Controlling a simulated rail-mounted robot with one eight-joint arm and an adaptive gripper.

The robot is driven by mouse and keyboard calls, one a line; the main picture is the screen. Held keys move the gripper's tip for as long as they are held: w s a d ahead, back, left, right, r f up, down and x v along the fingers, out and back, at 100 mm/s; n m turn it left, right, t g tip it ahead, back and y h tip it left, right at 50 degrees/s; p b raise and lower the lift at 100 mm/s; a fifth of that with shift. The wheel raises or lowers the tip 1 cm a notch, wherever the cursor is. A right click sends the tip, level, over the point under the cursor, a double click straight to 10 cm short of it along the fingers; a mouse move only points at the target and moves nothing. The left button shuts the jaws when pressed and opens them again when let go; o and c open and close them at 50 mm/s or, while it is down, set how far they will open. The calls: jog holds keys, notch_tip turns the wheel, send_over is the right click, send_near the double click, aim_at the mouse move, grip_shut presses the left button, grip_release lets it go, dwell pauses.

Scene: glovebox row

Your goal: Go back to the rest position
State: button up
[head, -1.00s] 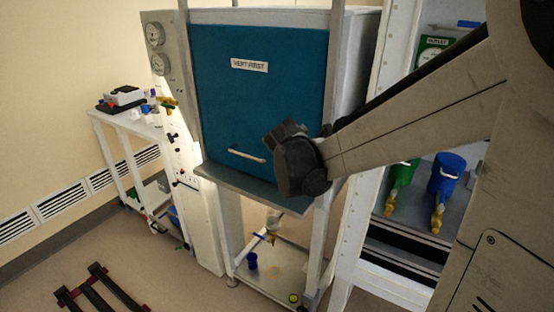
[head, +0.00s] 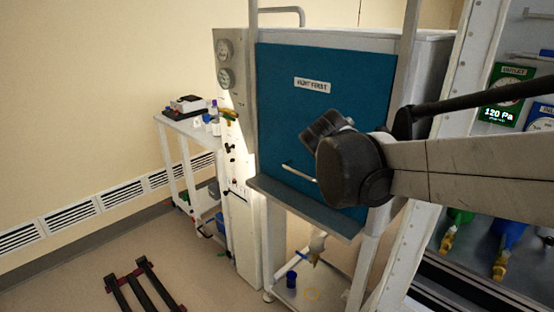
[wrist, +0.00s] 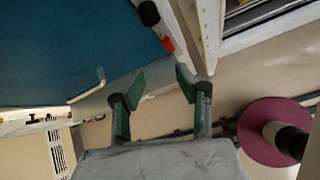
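My gripper (wrist: 163,75) shows in the wrist view with its two green-padded fingers apart and nothing between them. It hangs in free air near the blue panel, which also shows in the wrist view (wrist: 70,45). In the head view my arm reaches in from the right, and its dark joint overlaps the blue front panel (head: 285,110) labelled "VENT FIRST". The gripper fingers cannot be made out in the head view.
A white cart (head: 190,128) stands left of the glovebox. At right is a bay with a green gauge panel (head: 503,98). The wrist view shows a maroon disc (wrist: 257,132). Floor at left is largely clear.

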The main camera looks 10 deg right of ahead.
jog(key=shift+s, duration=0.1)
dwell(0.5)
jog(key=s+a+f+m+t+y, duration=0.1)
jog(key=s+a+f+m+y, duration=0.1)
jog(key=s+a+m, duration=0.4)
jog(key=s+a+f+m+t+y, duration=0.1)
jog(key=s+a+f+m+y, duration=0.2)
jog(key=s+m, duration=0.7)
jog(key=a+m+y, duration=0.2)
jog(key=a+m, duration=0.1)
jog(key=m, duration=0.2)
jog(key=shift+a+f, duration=0.2)
jog(key=shift+f, duration=0.05)
dwell(0.9)
